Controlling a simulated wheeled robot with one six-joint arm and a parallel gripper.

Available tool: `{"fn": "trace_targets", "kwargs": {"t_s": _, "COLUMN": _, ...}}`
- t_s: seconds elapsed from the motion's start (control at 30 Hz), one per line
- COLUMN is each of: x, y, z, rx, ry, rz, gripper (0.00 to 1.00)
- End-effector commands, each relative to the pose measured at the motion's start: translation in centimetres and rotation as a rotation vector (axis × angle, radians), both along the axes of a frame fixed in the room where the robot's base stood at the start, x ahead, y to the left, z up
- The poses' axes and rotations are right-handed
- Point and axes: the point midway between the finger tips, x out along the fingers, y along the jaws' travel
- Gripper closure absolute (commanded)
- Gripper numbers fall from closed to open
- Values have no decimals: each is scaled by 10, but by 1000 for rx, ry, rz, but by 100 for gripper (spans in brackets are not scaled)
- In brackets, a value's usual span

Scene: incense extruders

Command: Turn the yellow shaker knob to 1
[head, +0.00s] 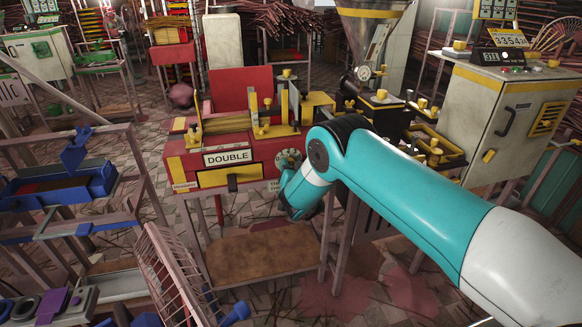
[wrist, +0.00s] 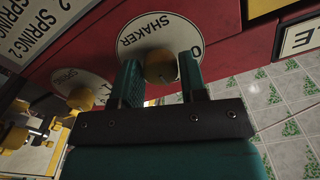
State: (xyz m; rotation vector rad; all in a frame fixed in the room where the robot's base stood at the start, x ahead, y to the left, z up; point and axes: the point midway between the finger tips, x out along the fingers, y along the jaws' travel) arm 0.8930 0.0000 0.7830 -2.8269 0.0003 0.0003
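The yellow shaker knob (wrist: 160,66) sits at the centre of a round cream dial (wrist: 155,32) marked SHAKER, which appears upside down in the wrist view. My gripper (wrist: 160,76) has its two teal fingers on either side of the knob. The fingers are apart, with the knob filling most of the space between them. I cannot tell if they press on it. The knob's pointer and most dial numbers are hidden; a 0 shows beside the right finger. In the head view, my gripper (head: 290,190) is low at the front of the red machine (head: 190,165), its fingers hidden.
In the wrist view, a second yellow knob (wrist: 80,98) on a SPRING dial is close at the left. The machine carries a DOUBLE sign (head: 227,157) and a black handle (head: 232,183). A wire rack (head: 170,270) stands in front. A grey cabinet (head: 505,120) is at the right.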

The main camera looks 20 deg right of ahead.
Motion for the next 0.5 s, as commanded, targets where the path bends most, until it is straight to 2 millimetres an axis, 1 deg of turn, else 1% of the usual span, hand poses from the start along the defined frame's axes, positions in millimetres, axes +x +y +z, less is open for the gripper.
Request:
{"fn": "trace_targets", "kwargs": {"t_s": 0.03, "x": 0, "y": 0, "z": 0, "rx": 0, "ry": 0, "rz": 0, "gripper": 72}}
{"fn": "trace_targets", "kwargs": {"t_s": 0.07, "x": 0, "y": 0, "z": 0, "rx": 0, "ry": 0, "rz": 0, "gripper": 79}}
{"fn": "trace_targets", "kwargs": {"t_s": 0.1, "x": 0, "y": 0, "z": 0, "rx": 0, "ry": 0, "rz": 0, "gripper": 88}}
{"fn": "trace_targets", "kwargs": {"t_s": 0.13, "x": 0, "y": 0, "z": 0, "rx": 0, "ry": 0, "rz": 0, "gripper": 89}}
{"fn": "trace_targets", "kwargs": {"t_s": 0.37, "x": 0, "y": 0, "z": -1, "rx": -18, "ry": 0, "rz": 0, "gripper": 89}}
{"fn": "trace_targets", "kwargs": {"t_s": 0.5, "x": 0, "y": 0, "z": -2, "rx": -68, "ry": 0, "rz": 0, "gripper": 89}}
